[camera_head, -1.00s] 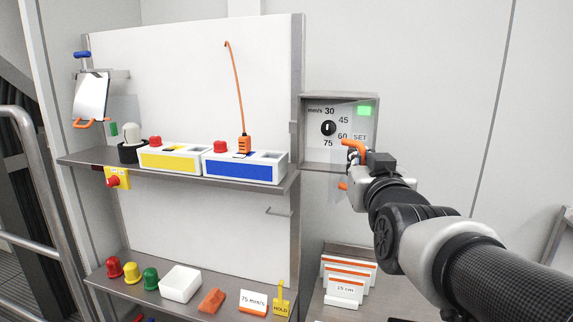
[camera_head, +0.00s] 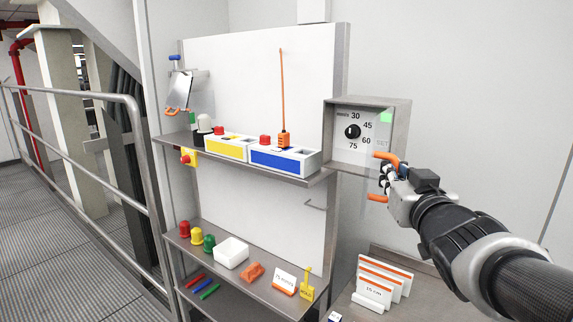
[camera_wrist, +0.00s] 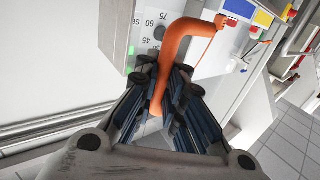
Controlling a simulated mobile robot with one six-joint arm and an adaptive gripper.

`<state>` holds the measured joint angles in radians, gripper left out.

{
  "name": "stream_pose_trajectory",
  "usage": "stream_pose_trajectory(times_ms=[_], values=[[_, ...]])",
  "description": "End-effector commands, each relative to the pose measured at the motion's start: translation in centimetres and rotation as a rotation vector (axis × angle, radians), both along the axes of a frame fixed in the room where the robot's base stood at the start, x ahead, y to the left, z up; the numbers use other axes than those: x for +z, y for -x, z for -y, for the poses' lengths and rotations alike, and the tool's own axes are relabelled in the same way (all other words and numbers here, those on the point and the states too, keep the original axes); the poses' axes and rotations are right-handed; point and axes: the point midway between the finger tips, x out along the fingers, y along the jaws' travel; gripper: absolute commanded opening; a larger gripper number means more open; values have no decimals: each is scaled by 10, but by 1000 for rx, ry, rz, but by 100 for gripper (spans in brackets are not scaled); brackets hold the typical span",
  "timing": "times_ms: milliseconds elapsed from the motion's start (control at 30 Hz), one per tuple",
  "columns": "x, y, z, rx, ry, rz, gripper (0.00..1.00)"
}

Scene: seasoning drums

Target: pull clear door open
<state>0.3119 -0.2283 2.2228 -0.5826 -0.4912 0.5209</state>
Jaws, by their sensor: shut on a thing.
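A grey metal box (camera_head: 400,120) on the wall holds a dial plate with a black knob (camera_head: 352,131), speed numbers and a lit green square (camera_head: 386,117). The clear door is hard to make out against it, and I cannot tell how far it stands open. Its orange handle (camera_head: 386,157) is in front of the box's lower right. My gripper (camera_head: 388,178) is shut around the handle's middle; orange ends show above and below. In the wrist view the handle (camera_wrist: 178,45) runs down between the fingers of my gripper (camera_wrist: 160,105).
Left of the box, a shelf (camera_head: 240,164) carries a yellow-fronted box (camera_head: 226,148) and a blue-fronted box (camera_head: 284,160). Cards (camera_head: 380,283) stand below my gripper. A railing (camera_head: 85,105) is at far left.

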Motion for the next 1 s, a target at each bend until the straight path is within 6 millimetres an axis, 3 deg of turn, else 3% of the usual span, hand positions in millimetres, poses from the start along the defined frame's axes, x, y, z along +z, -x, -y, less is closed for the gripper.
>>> stream_pose_trajectory(times_ms=[33, 467, 500, 800, 1000], values=[[7, 0, 0, -2, -5, 15, 0], [8, 0, 1, -6, -4, 18, 0], [8, 0, 1, -6, -4, 18, 10], [7, 0, 1, -5, -1, 16, 30], [6, 0, 1, -5, 0, 14, 30]])
